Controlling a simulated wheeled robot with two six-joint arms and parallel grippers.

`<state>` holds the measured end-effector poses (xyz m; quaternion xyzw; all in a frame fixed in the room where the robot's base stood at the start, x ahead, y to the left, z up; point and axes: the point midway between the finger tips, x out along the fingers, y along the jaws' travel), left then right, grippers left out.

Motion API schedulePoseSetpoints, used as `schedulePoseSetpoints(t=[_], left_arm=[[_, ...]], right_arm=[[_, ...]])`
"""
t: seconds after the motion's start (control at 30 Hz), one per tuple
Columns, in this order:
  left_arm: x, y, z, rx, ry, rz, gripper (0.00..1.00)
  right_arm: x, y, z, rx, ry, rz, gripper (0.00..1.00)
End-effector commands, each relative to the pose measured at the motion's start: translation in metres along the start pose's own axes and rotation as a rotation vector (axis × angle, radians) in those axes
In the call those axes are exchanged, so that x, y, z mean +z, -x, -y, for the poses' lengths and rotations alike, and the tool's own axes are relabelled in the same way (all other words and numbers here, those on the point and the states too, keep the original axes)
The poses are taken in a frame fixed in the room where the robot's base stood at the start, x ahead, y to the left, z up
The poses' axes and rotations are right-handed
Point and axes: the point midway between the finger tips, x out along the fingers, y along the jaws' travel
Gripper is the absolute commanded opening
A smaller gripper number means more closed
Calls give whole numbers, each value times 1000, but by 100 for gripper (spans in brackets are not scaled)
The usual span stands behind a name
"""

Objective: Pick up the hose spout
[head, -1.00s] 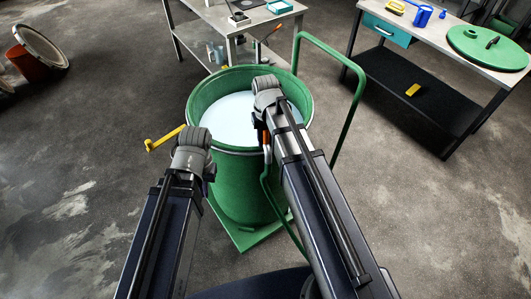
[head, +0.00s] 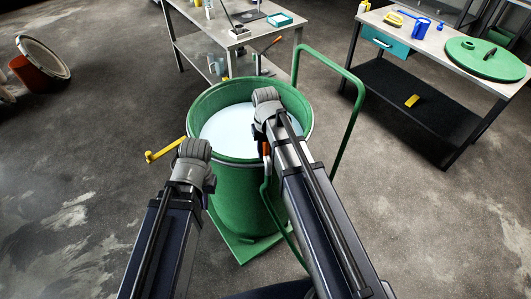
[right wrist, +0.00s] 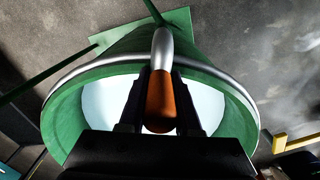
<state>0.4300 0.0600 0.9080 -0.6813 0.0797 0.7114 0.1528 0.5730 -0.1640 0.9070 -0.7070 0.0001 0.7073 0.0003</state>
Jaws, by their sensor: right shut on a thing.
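The hose spout (right wrist: 158,95) has an orange-brown grip and a silver metal end, and fills the space between the fingers of my right gripper (right wrist: 157,108). My right gripper is shut on it above the green drum's near rim (right wrist: 85,72). In the head view only a bit of the orange grip (head: 266,149) shows beside my right arm. A green hose (right wrist: 153,10) leads away from the metal end. My left gripper (head: 183,156) is left of the drum, next to a yellow bent handle (head: 162,151); its fingers are hidden.
The drum (head: 240,190) holds white liquid and stands on a green cart with a tall handle (head: 345,115). A metal table (head: 235,35) stands behind it. Another table (head: 430,50) with a green lid (head: 485,57) stands at right.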

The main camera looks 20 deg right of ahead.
Motion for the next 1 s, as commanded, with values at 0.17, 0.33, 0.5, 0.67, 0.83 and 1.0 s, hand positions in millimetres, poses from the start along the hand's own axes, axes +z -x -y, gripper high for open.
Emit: schedulePoseSetpoints(t=[0.17,0.33,0.5,0.67,0.83,1.0], left_arm=[[1,9,1,0,0,0,0],[1,22,2,0,0,0,0],[2,41,4,0,0,0,0],[4,62,6,0,0,0,0],[5,87,8,0,-1,0,0],[7,112,11,0,-2,0,0]], right_arm=[[0,9,0,0,0,0,0],[0,22,0,0,0,0,0],[0,41,0,0,0,0,0],[0,63,0,0,0,0,0],[0,88,0,0,0,0,0],[0,112,0,0,0,0,0]])
